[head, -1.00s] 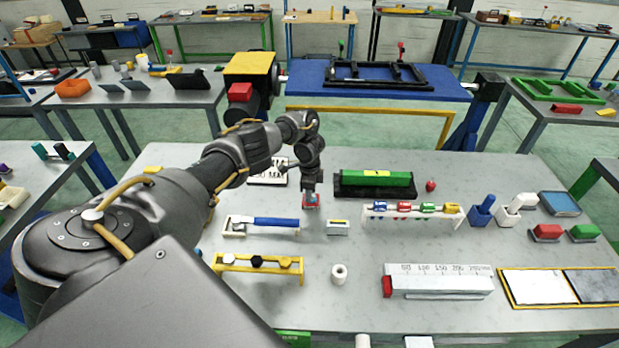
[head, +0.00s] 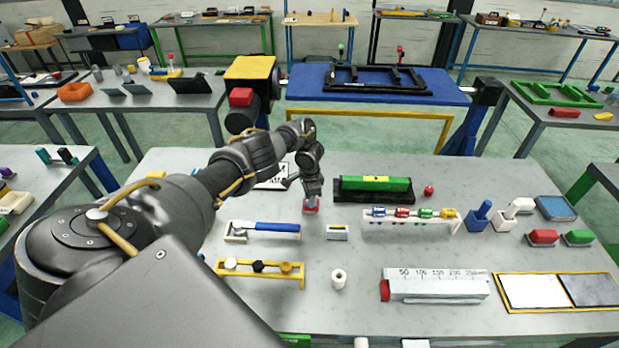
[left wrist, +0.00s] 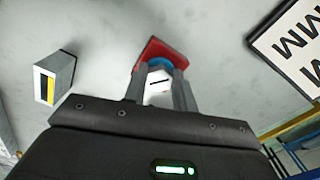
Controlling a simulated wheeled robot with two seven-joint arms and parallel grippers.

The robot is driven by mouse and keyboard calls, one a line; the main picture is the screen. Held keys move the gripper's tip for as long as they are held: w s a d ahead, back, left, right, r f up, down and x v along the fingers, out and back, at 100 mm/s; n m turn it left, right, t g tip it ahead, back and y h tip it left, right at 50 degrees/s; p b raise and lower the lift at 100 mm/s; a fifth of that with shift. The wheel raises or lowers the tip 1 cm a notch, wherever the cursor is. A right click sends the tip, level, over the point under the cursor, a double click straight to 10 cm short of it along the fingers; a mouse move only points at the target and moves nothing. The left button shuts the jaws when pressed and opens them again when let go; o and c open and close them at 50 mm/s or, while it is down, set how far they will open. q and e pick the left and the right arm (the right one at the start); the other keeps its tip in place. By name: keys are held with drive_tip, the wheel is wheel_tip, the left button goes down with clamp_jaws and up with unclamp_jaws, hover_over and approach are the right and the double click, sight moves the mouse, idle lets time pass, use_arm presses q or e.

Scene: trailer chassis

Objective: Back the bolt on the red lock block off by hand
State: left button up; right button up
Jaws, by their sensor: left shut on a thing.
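The red lock block (head: 311,210) sits on the grey table, left of the middle, and its red edge also shows in the left wrist view (left wrist: 150,48). A bolt with a pale hexagonal head (left wrist: 157,86) and a dark line across it stands on the block, with a blue ring behind it. My left gripper (head: 312,196) points down over the block. Its two fingers are shut on the bolt head, one on each side, in the left wrist view (left wrist: 160,88). The fingers partly hide the block. My right gripper is in neither view.
A small grey block with a yellow stripe (head: 337,232) stands just right of the lock block. A blue-handled tool (head: 276,227) lies in a holder in front. A green bar on a black base (head: 375,184) lies behind to the right.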

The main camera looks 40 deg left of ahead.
use_arm(q)
drive_tip(key=shift+s+d+f, duration=0.1)
drive_tip(key=shift+s+f, duration=0.15)
drive_tip(key=o, duration=1)
drive_tip(key=shift+w, duration=0.15)
drive_tip(key=shift+r, duration=0.1)
wheel_tip(320, 180, up, 11)
idle(0.3)
